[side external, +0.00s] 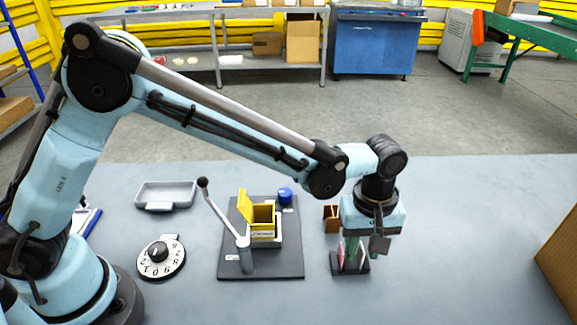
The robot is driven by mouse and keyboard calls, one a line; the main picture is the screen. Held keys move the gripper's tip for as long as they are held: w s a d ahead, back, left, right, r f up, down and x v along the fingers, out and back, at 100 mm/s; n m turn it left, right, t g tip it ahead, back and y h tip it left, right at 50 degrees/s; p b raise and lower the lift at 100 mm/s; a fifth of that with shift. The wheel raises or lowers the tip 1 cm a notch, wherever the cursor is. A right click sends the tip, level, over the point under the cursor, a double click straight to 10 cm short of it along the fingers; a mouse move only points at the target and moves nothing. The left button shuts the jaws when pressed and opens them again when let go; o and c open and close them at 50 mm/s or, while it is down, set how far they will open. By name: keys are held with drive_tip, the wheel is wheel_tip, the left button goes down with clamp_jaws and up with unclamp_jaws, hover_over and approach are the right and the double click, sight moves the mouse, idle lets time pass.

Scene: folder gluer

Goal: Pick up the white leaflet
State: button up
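My gripper (354,252) points down at the right of the work table, its greenish fingers reaching into a small dark holder (362,269). A thin white and reddish upright piece (341,257) shows between or beside the fingers. It may be the white leaflet, but it is too small and too covered to be sure. I cannot tell whether the fingers are apart or closed on it.
A brown holder (331,218) stands just behind my gripper. Left of it, a dark board (277,270) carries a yellow open-lidded box (262,217), a lever (221,212) and a blue knob (285,195). A numbered dial (149,270) and grey tray (167,190) lie farther left. A cardboard box (562,262) stands right.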

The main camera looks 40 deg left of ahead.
clamp_jaws()
idle(0.3)
drive_tip(key=shift+r, duration=0.15)
